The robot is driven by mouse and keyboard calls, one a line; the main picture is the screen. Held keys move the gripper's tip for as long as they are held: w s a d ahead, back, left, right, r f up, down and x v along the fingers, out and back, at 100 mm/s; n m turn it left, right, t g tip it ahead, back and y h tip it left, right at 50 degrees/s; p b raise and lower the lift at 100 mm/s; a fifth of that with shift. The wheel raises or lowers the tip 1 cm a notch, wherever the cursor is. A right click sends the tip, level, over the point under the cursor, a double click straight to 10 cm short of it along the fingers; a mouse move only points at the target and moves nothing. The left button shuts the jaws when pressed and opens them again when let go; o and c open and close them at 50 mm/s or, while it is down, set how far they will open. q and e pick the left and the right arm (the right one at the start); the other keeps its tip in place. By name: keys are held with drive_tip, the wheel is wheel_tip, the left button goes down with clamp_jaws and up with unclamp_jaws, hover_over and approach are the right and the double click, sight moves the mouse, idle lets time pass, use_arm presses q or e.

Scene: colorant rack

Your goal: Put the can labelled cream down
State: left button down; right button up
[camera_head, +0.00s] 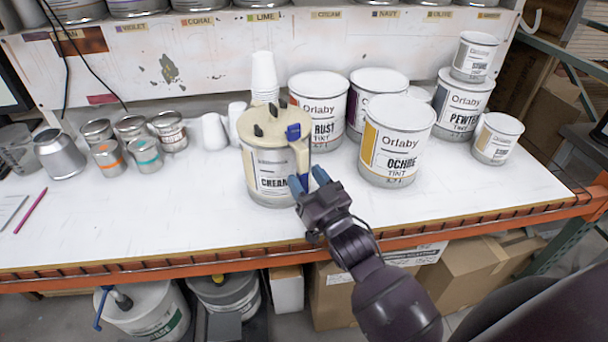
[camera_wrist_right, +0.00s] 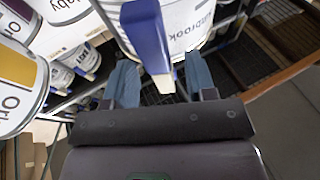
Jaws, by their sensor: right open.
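The can labelled cream (camera_head: 268,165) stands upright on the white bench top near its front edge. It has a cream lid with black knobs, and a handle with a blue lever (camera_head: 293,132) on its right side. My right gripper (camera_head: 310,182) is open at the can's right side, by the lower part of the handle. In the right wrist view the blue lever (camera_wrist_right: 147,35) lies between the two spread blue fingers (camera_wrist_right: 162,80), with the can's white wall (camera_wrist_right: 195,25) behind. Whether the fingers touch the handle cannot be told. My left gripper is not in view.
The ochre can (camera_head: 396,145) stands to the right, with the rust can (camera_head: 318,105) behind. White paper cups (camera_head: 264,75) stand behind the cream can, and small metal tins (camera_head: 145,153) to the left. The bench front (camera_head: 130,225) is clear at left.

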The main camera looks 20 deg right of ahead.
drive_tip(key=b+v, duration=0.1)
drive_tip(key=v, duration=0.9)
drive_tip(key=s+d+f+g+h, duration=0.1)
drive_tip(key=s+f+g, duration=0.3)
drive_tip(key=f, duration=0.6)
drive_tip(key=s+d+f+g+h, duration=0.1)
drive_tip(key=s+d+f+g, duration=0.2)
drive_tip(key=f, duration=0.8)
drive_tip(key=s+g, duration=0.2)
drive_tip(key=s, duration=0.1)
drive_tip(key=shift+s+d+f, duration=0.15)
drive_tip(key=shift+d+f, duration=0.05)
drive_tip(key=shift+f, duration=0.1)
